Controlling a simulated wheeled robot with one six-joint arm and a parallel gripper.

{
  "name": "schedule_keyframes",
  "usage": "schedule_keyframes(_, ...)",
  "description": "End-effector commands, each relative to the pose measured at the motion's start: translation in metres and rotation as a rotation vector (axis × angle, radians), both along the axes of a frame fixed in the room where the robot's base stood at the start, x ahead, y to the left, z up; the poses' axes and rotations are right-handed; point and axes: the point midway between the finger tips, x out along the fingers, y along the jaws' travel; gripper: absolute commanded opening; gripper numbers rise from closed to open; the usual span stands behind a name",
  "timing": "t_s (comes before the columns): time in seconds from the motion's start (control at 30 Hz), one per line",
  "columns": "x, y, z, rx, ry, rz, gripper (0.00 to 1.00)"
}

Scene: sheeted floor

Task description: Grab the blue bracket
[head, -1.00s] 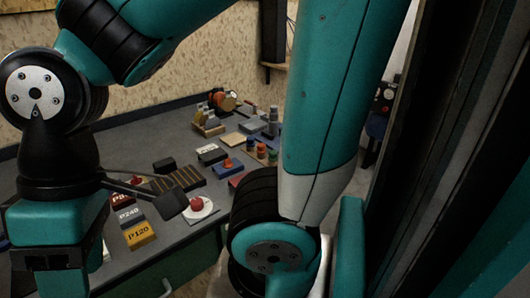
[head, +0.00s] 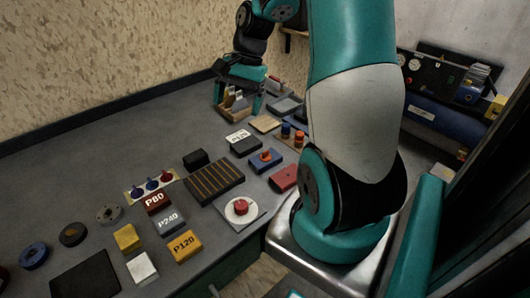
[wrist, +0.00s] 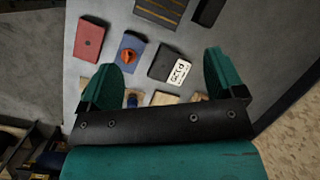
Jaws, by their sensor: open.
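A flat blue piece with an orange knob (head: 265,158) lies on the grey bench, left of a red block. It also shows in the wrist view (wrist: 133,52), near the left finger. I cannot tell whether it is the blue bracket; no clear bracket shape shows. My gripper (head: 238,102) is open at the far end of the bench, its fingers on either side of a wooden rack in the head picture. In the wrist view my gripper (wrist: 170,66) has empty space between its fingers, with a black labelled block beyond.
A red block (head: 285,178), a black slotted block (head: 214,181) and a white dish (head: 241,209) lie nearby. The wooden rack (head: 236,110) holds grey pieces. The bench's back left is clear.

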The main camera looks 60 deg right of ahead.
Motion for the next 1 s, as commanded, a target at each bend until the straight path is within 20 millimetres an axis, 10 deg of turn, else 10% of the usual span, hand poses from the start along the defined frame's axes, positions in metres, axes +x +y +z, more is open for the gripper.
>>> schedule_keyframes(0.1, -0.022, -0.071, -0.016, 0.046, 0.097, -0.328, 0.88)
schedule_keyframes(0.3, -0.050, -0.123, -0.037, 0.089, 0.178, -0.605, 0.88)
schedule_keyframes(1.0, -0.040, -0.083, -0.148, 0.095, 0.190, -0.635, 0.88)
